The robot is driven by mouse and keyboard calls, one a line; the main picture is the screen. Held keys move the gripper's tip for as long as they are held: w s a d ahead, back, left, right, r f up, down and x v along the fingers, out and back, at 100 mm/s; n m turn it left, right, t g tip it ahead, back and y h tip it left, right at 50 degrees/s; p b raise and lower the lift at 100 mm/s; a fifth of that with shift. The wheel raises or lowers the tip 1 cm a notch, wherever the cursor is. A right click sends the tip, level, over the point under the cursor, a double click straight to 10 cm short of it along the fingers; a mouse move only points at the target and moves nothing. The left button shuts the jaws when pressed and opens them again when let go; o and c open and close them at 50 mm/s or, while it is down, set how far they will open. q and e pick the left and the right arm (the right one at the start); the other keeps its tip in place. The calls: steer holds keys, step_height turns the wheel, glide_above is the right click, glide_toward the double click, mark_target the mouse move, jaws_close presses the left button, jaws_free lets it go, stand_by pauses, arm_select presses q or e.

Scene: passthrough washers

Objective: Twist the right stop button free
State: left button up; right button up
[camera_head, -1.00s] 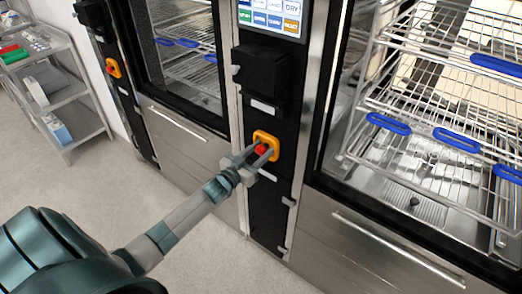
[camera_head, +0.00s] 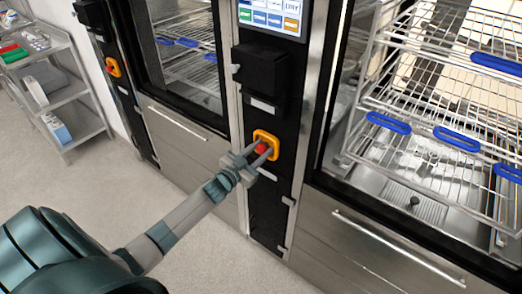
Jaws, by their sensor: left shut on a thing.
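The right stop button (camera_head: 261,147) is a red knob on a square yellow plate (camera_head: 273,136). It sits on the black panel between the two washer doors. My left gripper (camera_head: 262,152) reaches in from the lower left, with its two fingers at the red knob, one on each side. It is shut on the knob, and the fingers hide part of it. Another stop button (camera_head: 112,67), red on yellow, is on the black panel at the far left. My right gripper is not in view.
A control screen (camera_head: 273,17) and a black box (camera_head: 261,72) are above the button. A metal shelf cart (camera_head: 85,121) stands at the left. The floor (camera_head: 100,190) between is clear.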

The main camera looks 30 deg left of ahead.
arm_select(q)
steer(key=shift+m, duration=2.1)
steer(key=o, duration=0.8)
steer(key=shift+c, duration=0.2)
